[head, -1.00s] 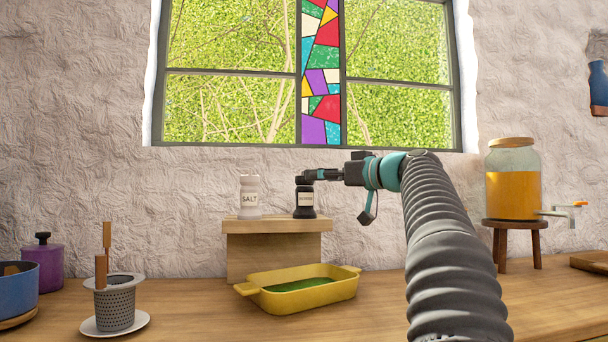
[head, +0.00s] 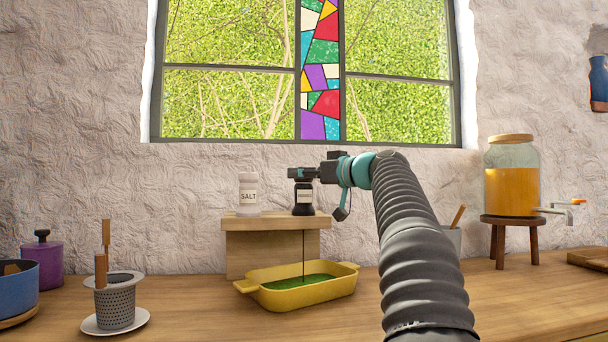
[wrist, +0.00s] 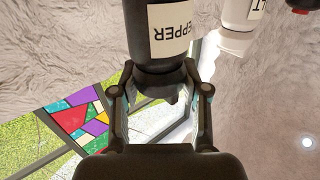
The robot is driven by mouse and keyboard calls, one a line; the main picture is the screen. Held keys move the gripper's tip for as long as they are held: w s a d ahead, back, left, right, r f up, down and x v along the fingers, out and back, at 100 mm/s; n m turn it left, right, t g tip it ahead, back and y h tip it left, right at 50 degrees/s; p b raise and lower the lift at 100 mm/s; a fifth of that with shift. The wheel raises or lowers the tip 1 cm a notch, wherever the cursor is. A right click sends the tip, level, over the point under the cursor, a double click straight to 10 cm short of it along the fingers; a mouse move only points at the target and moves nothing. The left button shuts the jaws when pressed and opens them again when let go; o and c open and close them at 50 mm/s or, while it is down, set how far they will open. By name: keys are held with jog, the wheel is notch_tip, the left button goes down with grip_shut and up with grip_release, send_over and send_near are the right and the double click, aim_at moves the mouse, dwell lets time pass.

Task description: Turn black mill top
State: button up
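The black pepper mill (head: 303,208) stands upright on the raised wooden shelf, right of the white salt mill (head: 248,196). In the wrist view the mill appears upside down, with its label reading PEPPER (wrist: 169,25). My gripper (head: 298,173) reaches in from the right at the height of the mill's top. In the wrist view my gripper's fingers (wrist: 158,75) flank the black mill top (wrist: 160,82) and appear closed on it. A thin dark stream (head: 303,250) falls from near the mill into the yellow dish (head: 310,297) below.
The wooden shelf (head: 240,250) stands behind the yellow dish with green contents. A grey strainer cup (head: 115,308) and pots stand left. A glass jar of orange drink (head: 512,190) on a stool and a grey container (head: 453,240) stand right. The wall is close behind.

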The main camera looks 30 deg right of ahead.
jog(key=shift+f, duration=0.1)
jog(key=shift+c, duration=0.3)
jog(key=shift+a+m+h+b, duration=0.1)
jog(key=shift+m+h+b, duration=0.2)
jog(key=shift+h+b, duration=0.2)
jog(key=shift+f+m+t+h+b, duration=0.1)
jog(key=shift+m+t+h+b, duration=0.45)
jog(key=shift+h, duration=0.35)
jog(key=m+h, duration=0.2)
jog(key=h, duration=0.1)
jog(key=shift+m+h, duration=0.3)
jog(key=shift+m, duration=0.05)
jog(key=shift+r+m+h+p, duration=0.25)
jog(key=shift+m+h+p, duration=0.45)
jog(key=shift+h+p, duration=0.35)
jog(key=m+h+p, duration=0.1)
jog(key=h+p, duration=0.1)
jog(key=p, duration=0.1)
jog(key=shift+w+d, duration=0.1)
jog(key=shift+d, duration=0.1)
jog(key=shift+m+g+h+p, duration=0.3)
jog(key=shift+h+p, duration=0.15)
jog(key=shift+p, duration=0.6)
jog(key=shift+a+f+h+p, duration=0.1)
jog(key=shift+f+h+p, duration=0.15)
jog(key=shift+p, duration=0.65)
